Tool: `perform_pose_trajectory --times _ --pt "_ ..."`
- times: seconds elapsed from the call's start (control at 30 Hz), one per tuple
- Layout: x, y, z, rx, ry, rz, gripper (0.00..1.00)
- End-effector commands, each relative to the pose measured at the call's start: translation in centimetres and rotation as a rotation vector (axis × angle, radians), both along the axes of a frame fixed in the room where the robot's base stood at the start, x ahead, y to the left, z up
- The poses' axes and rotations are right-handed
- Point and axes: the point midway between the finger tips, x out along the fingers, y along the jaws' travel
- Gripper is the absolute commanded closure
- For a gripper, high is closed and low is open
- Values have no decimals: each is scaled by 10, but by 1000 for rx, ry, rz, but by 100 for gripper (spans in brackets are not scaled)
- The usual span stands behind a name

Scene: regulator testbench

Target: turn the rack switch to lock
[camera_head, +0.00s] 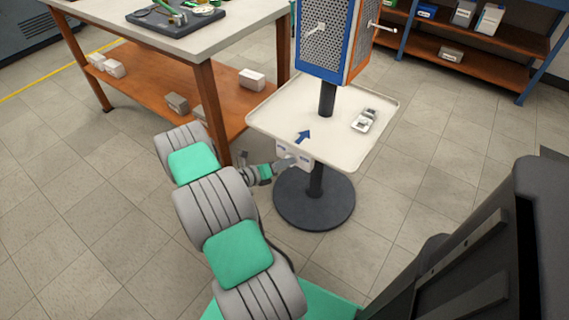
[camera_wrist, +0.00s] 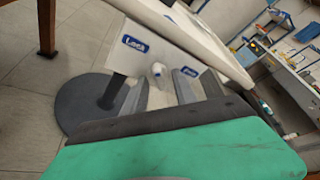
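The rack switch is a pale knob (camera_wrist: 157,71) on a white plate (camera_wrist: 168,51) below the rack's tray edge. In the wrist view, the plate has a blue label reading "Lock" (camera_wrist: 133,43) on the left and a second blue label (camera_wrist: 190,72), too small to read surely, on the right. My gripper (camera_wrist: 165,88) is open, with its two grey fingers apart and the knob showing between them. Whether they touch it I cannot tell. In the head view my gripper (camera_head: 288,162) is at the plate (camera_head: 296,153), partly covering it, and the knob cannot be made out.
The rack's white tray (camera_head: 262,118) stands on a post with a round dark base (camera_head: 318,212). A perforated blue and orange tower (camera_head: 328,40) rises above it. A wooden workbench (camera_head: 205,75) is close on the left. Shelves (camera_head: 480,58) stand behind. Floor to the right is partly clear.

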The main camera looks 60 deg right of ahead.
Motion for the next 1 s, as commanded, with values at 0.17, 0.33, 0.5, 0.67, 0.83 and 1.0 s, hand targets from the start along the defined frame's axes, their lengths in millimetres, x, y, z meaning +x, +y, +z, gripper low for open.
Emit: perform_pose_trajectory --times 0.17,0.33,0.5,0.67,0.83,1.0 --pt "2 3 1 0 0 1 66" --pt "15 27 10 0 1 5 66" --pt "28 56 19 0 0 4 66" --pt "33 68 21 0 0 1 66" --pt "33 69 21 0 -1 0 66" --pt "33 68 21 0 -3 -1 66"
